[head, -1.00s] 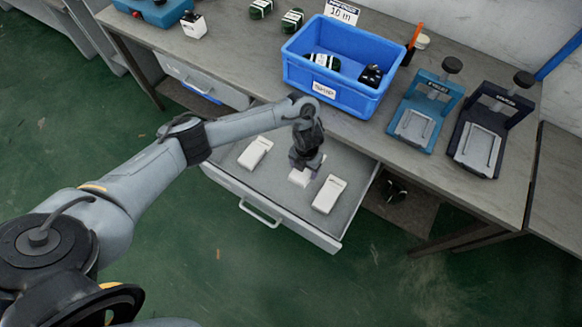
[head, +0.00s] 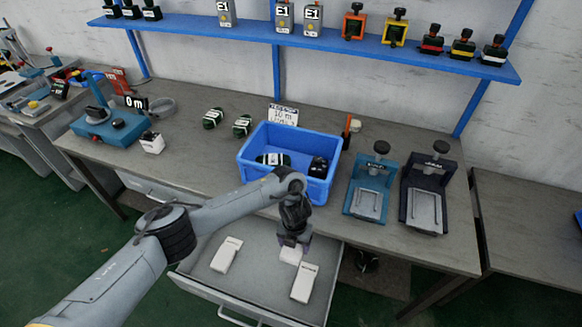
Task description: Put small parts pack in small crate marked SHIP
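My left gripper (head: 293,240) reaches down into the open grey drawer (head: 258,287). A white small parts pack (head: 291,255) is directly under its fingertips and partly hidden by them. I cannot tell whether the fingers are closed on it. Two more white packs lie in the drawer, one to the left (head: 226,254) and one to the right (head: 304,283). A blue crate (head: 254,179) stands on the bench behind the gripper. It holds a dark green banded coil (head: 273,159) and a black part (head: 318,167). My arm hides its front label. My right gripper is not in view.
Two clamp fixtures, teal (head: 369,192) and dark (head: 425,197), stand right of the crate. A card (head: 283,114) and two green coils (head: 213,117) are behind it. A blue shelf (head: 300,42) runs above.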

